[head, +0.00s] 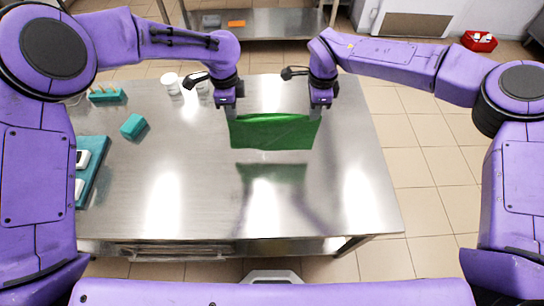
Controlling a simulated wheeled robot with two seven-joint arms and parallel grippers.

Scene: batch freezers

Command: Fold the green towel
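The green towel (274,132) hangs between my two grippers in the head view, stretched nearly flat and wide. Its upper edge runs from one gripper to the other. A dark greenish reflection shows on the steel table (160,200) below it, and the towel appears held up off the surface. My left gripper (230,112) is shut on the towel's upper left corner. My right gripper (316,111) is shut on its upper right corner. The fingertips are small and partly hidden by the towel.
A teal box (133,126), a teal rack (107,95) and white cups (171,83) stand on the table's left part. A teal tray (97,168) with white items lies at the left edge. The table's front and right are clear. A red container (479,41) is far right.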

